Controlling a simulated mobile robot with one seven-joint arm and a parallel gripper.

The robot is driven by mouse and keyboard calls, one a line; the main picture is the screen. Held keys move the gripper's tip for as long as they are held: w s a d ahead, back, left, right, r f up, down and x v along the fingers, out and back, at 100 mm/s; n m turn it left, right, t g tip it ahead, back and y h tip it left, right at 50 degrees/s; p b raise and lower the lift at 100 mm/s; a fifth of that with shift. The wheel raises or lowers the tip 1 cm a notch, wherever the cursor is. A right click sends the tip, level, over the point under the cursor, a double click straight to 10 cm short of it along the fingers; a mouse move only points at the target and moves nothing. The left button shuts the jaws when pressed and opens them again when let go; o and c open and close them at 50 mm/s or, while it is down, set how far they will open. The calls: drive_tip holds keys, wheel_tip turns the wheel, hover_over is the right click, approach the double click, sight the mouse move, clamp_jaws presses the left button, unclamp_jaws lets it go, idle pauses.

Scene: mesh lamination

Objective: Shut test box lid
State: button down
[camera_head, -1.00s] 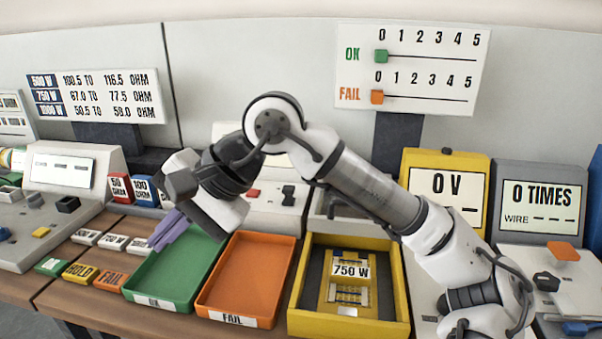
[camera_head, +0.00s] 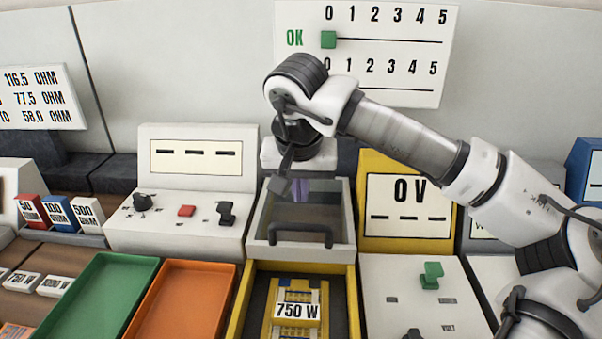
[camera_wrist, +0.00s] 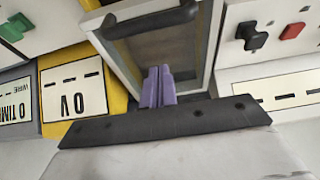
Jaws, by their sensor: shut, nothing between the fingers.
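The test box (camera_head: 352,300) is a yellow tray at bottom centre in the head view, holding a 750 W mesh piece (camera_head: 294,311). Its lid (camera_head: 255,228) stands raised at the back, a grey frame with a clear pane and a dark handle (camera_head: 301,231) along its near edge. The lid's handle also shows at the top of the wrist view (camera_wrist: 150,20). My gripper (camera_head: 301,190) has purple fingers, shut together and empty, pointing down at the lid's far edge. In the wrist view the fingers (camera_wrist: 158,88) overlap that edge; I cannot tell whether they touch it.
An orange tray (camera_head: 235,275) and a green tray (camera_head: 150,268) lie left of the box. A grey console with knobs (camera_head: 180,215) stands left of the lid. A yellow 0 V meter (camera_head: 408,160) stands close on the right, with a switch panel (camera_head: 375,268) before it.

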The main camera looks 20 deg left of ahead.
sight(299, 239)
drive_tip(key=x, duration=0.4)
drive_tip(key=s, duration=0.1)
drive_tip(key=s+p, duration=0.1)
drive_tip(key=s, duration=0.1)
drive_tip(key=shift+d+r+p, duration=0.25)
drive_tip(key=shift+d+p, duration=0.05)
drive_tip(key=shift+d, duration=0.05)
drive_tip(key=shift+s+d, duration=0.1)
drive_tip(key=shift+s, duration=0.25)
drive_tip(key=shift+s+f, duration=0.1)
